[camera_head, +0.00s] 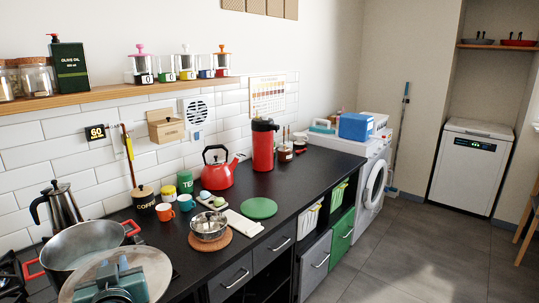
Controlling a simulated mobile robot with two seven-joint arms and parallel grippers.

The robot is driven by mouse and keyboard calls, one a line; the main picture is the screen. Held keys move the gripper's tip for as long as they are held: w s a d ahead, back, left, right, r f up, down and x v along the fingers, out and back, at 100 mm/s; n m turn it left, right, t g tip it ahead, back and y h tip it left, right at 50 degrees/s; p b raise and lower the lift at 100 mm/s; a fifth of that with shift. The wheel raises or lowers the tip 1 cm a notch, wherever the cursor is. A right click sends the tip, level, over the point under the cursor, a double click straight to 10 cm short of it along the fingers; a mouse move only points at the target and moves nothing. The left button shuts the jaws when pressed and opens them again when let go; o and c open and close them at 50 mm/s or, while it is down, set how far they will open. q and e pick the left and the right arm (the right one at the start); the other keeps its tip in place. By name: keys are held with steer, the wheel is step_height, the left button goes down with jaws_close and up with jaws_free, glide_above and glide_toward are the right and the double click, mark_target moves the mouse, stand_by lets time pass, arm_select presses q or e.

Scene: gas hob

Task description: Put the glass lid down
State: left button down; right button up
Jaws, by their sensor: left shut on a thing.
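The glass lid (150,260) is a round, greyish disc with a pale rim at the bottom left, close to the camera. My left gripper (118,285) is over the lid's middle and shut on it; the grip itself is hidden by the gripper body. A large grey pot (84,240) with red handles stands just behind the lid, open at the top. The lid overlaps the pot's near edge in the picture; I cannot tell whether they touch. My right gripper is out of view.
A steel bowl (209,226) sits on a round brown mat, with a green round mat (259,208) to its right. A red kettle (217,174), small cups and a coffee jar (144,199) stand behind. A moka pot (60,208) stands behind the pot.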

arm_select(q)
steer(key=s+d+f+m+t+h, duration=0.1)
steer(key=s+d+f+m+h, duration=0.1)
steer(key=s+d+m+h, duration=0.1)
steer(key=s+d+f+m+t+h+p, duration=0.1)
steer(key=s+d+m+h, duration=0.1)
steer(key=s+d+h, duration=0.2)
steer(key=s+d, duration=0.3)
steer(key=shift+s+d+f+m+h, duration=0.15)
steer(key=shift+d+f+m+h, duration=0.25)
steer(key=d+r+m+g+h, duration=0.4)
steer(key=d+r+m+h, duration=0.4)
steer(key=d+r+h, duration=0.4)
steer(key=w+d+f+m+g+h, duration=0.2)
steer(key=w+d+f+m+g, duration=0.2)
steer(key=f, duration=0.3)
steer(key=shift+w+d+m+g+h, duration=0.2)
steer(key=shift+d+m+g+h, duration=0.15)
steer(key=shift+d, duration=0.35)
